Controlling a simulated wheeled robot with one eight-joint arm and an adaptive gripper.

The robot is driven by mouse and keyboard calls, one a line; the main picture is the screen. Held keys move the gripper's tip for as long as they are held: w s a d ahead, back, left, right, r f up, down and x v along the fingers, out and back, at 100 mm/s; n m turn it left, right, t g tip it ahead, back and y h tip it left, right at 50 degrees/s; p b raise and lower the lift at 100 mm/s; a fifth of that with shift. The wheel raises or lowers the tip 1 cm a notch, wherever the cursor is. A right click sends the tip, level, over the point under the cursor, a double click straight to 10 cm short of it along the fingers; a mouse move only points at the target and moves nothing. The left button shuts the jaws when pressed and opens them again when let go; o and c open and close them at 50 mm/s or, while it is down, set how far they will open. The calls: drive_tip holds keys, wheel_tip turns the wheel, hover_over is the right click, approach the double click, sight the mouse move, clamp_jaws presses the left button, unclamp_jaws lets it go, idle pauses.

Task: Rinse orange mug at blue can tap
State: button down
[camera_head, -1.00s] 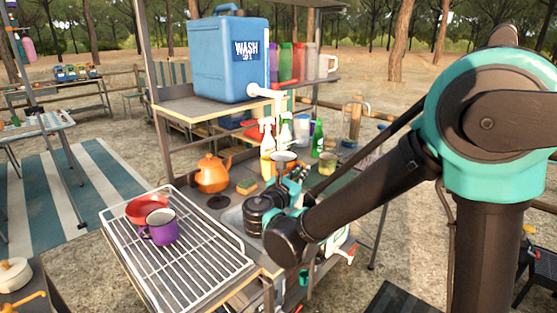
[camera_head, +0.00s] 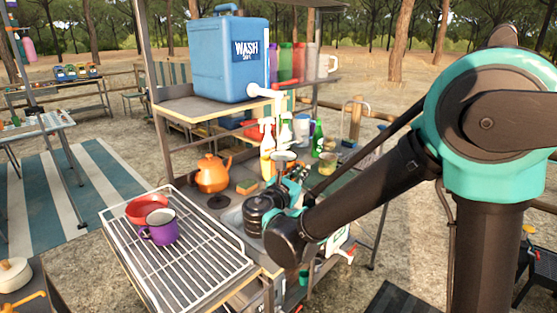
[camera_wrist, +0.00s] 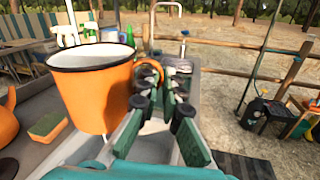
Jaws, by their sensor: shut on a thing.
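The orange mug (camera_wrist: 95,92), with a dark rim and pale inside, is large at the left in the wrist view. My gripper (camera_wrist: 150,85) is shut on its orange handle, which shows between the fingers. In the head view the mug's rim and inside (camera_head: 284,156) show above my gripper (camera_head: 291,183), and the mug looks roughly upright. The blue WASH can (camera_head: 218,62) stands on the upper shelf. Its white tap (camera_head: 262,91) points right, above the level of the mug. I cannot tell if water runs.
A sink basin (camera_head: 232,218) is below. A wire rack (camera_head: 190,270) at front left holds a purple mug (camera_head: 160,227) and red bowl (camera_head: 140,208).

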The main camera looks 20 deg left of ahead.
drive_tip(key=s+d+r, duration=0.2)
drive_tip(key=s+r, duration=0.2)
drive_tip(key=shift+d, duration=0.35)
idle(0.3)
idle(0.6)
